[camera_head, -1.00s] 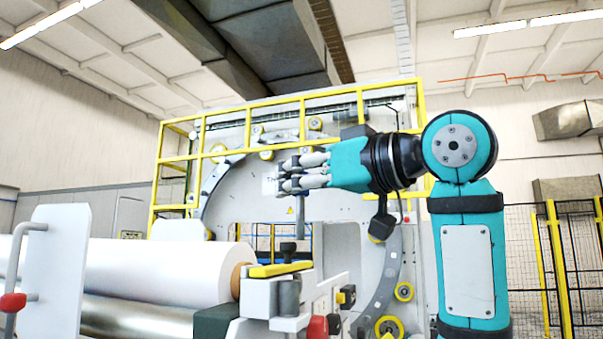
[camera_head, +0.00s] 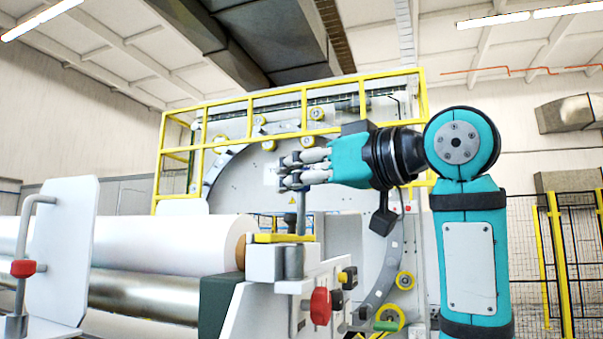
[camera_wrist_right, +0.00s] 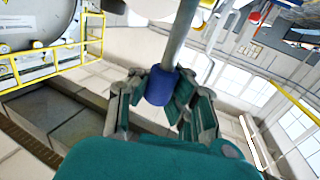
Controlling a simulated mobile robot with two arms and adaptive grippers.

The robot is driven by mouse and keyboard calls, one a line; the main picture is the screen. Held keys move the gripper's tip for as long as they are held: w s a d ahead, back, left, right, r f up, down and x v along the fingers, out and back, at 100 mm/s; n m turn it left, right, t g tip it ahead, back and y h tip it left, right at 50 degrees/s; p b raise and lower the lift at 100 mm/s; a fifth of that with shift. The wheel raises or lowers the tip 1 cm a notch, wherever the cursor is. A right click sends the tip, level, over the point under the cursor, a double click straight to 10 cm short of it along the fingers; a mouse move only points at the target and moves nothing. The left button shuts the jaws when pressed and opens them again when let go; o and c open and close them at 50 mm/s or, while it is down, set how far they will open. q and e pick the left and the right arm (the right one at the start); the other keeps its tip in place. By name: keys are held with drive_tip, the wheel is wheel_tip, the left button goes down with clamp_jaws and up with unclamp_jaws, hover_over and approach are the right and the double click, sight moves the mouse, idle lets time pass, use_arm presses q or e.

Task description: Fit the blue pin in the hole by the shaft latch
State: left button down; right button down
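My right gripper (camera_head: 285,172) points left above the shaft latch, with its fingers closed around the blue pin. In the right wrist view the pin's blue head (camera_wrist_right: 160,86) sits between the fingers (camera_wrist_right: 163,100), and its grey rod runs away from them. The latch block (camera_head: 265,262), with a yellow bar (camera_head: 283,238) on top, is just under the rod. A dark knob (camera_head: 290,221) stands beside the rod's lower part. I cannot see the hole or whether the tip touches anything. My left gripper is not in view.
A white roll (camera_head: 170,243) lies left of the latch above a metal roller (camera_head: 150,295). A red knob (camera_head: 320,306) is on the latch's front. A large ring machine with yellow rails (camera_head: 290,92) stands behind. A white side plate (camera_head: 60,245) is at the left.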

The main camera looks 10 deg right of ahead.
drive_tip(key=shift+w, duration=0.2)
drive_tip(key=shift+w+a+p, duration=0.15)
drive_tip(key=shift+w+p, duration=0.35)
drive_tip(key=shift+w, duration=0.15)
drive_tip(key=shift+a, duration=0.2)
idle(0.4)
drive_tip(key=shift+a, duration=0.2)
drive_tip(key=shift+d, duration=0.3)
drive_tip(key=shift+a, duration=0.2)
drive_tip(key=shift+f, duration=0.3)
